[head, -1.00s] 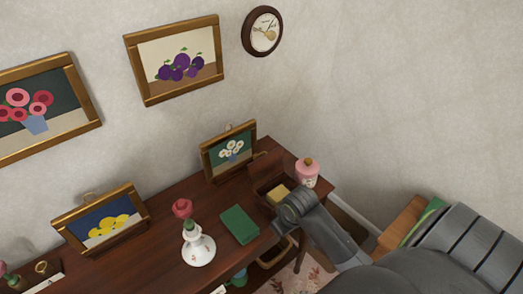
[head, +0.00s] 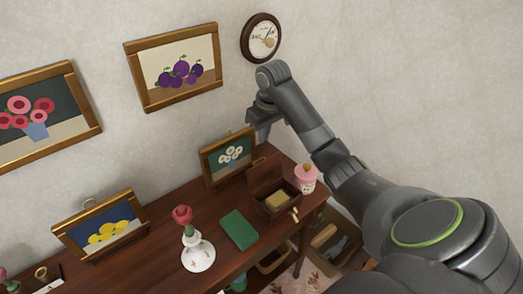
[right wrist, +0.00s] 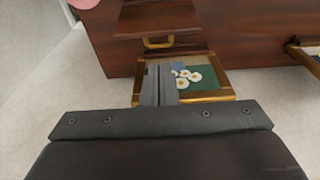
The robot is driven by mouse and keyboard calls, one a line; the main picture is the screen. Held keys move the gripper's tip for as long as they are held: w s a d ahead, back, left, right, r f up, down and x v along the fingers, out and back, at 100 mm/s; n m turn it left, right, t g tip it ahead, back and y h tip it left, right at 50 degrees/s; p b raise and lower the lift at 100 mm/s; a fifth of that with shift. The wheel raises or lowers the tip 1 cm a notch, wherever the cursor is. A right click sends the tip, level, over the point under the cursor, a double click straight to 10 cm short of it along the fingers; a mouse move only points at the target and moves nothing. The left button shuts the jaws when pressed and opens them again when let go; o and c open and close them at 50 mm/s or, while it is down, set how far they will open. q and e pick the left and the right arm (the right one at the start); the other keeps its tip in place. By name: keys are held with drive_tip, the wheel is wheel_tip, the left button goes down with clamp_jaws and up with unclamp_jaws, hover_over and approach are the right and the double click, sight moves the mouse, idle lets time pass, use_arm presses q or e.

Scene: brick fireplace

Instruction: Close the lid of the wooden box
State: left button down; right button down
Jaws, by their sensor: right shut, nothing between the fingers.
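The wooden box (head: 283,206) stands open near the right end of the dark table. Its lid (head: 265,175) is raised at the back of the box, and a yellowish block (head: 278,199) shows inside. In the right wrist view the lid (right wrist: 158,19) shows near the top, with a brass handle (right wrist: 158,42) at its edge. My right gripper (head: 257,136) is shut and empty, in the air above and behind the lid, near the wall. Its closed fingers (right wrist: 160,88) show in front of the daisy picture in the wrist view. My left gripper is out of view.
A framed daisy picture (head: 227,158) stands left of the box. A pink-topped jar (head: 306,178) stands close on its right. A green book (head: 239,229) and a white vase with a rose (head: 198,252) are further left.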

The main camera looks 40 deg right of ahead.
drive_tip(key=b, duration=0.3)
hover_over(262, 171)
drive_tip(key=w+d, duration=0.1)
drive_tip(key=w, duration=0.1)
wheel_tip(262, 171, down, 5)
drive_tip(key=shift+w+d+f+p, duration=0.15)
drive_tip(key=shift+f+p, duration=0.1)
drive_tip(key=shift+f, duration=0.95)
drive_tip(key=shift+w+a+f+p, duration=0.1)
drive_tip(key=shift+f+p, duration=0.1)
drive_tip(key=shift+f, duration=1)
drive_tip(key=shift+d, duration=0.1)
